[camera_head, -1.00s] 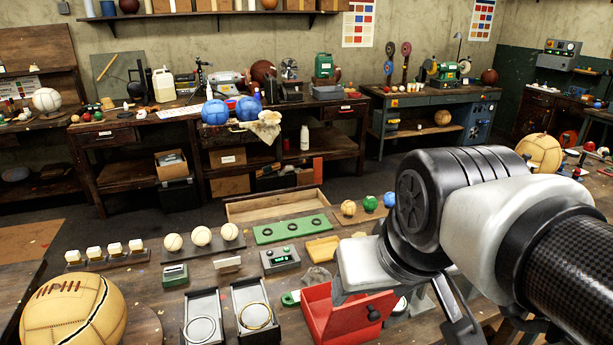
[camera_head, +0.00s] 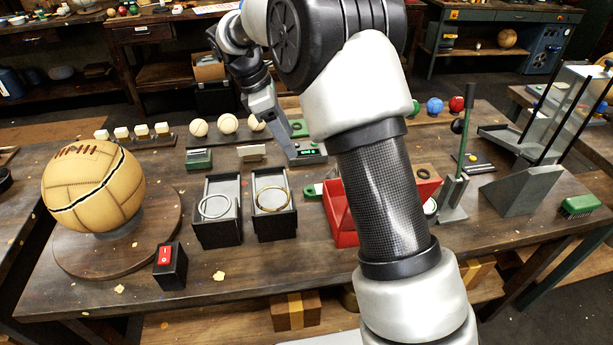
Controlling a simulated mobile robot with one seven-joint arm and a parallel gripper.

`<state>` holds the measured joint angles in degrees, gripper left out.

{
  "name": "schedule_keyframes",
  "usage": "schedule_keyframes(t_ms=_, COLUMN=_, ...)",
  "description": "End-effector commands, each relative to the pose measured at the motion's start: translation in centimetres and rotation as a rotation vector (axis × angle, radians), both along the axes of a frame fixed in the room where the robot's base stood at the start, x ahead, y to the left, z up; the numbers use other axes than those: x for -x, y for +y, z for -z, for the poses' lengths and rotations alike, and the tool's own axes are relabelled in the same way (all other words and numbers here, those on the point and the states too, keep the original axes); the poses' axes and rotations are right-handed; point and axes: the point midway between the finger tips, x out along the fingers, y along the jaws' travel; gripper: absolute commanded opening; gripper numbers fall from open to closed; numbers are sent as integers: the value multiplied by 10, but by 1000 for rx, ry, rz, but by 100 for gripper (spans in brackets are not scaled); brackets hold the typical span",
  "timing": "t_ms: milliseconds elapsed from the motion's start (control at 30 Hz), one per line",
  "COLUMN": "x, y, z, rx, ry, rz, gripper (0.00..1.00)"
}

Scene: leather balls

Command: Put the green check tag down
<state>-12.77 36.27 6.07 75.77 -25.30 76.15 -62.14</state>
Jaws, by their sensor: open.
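My gripper (camera_head: 291,160) hangs from the arm over the back middle of the bench, pointing down beside a small grey box with a green display (camera_head: 311,152). It is open, and I see nothing held in it. A small green piece (camera_head: 313,190) lies on the bench left of the red box (camera_head: 341,212); it may be the green check tag, but it is too small to tell. The gripper is apart from it, farther back. My arm hides part of the red box and much of the bench behind it.
Two black trays with rings (camera_head: 218,233) (camera_head: 272,230) stand mid-bench. A stitched ball (camera_head: 93,187) sits on a round board at left, near a red switch box (camera_head: 169,266). A lever stand (camera_head: 455,190) is at right. The front edge is mostly clear.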

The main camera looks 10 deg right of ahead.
Motion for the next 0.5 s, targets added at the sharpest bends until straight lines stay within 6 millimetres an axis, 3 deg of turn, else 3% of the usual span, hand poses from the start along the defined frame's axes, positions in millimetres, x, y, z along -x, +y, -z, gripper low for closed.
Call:
schedule_keyframes(t_ms=167, x=-6, y=0, z=22, rx=13, ry=26, rz=-36, gripper=57)
schedule_keyframes(t_ms=500, x=-5, y=-28, z=89, rx=13, ry=26, rz=-33, gripper=57)
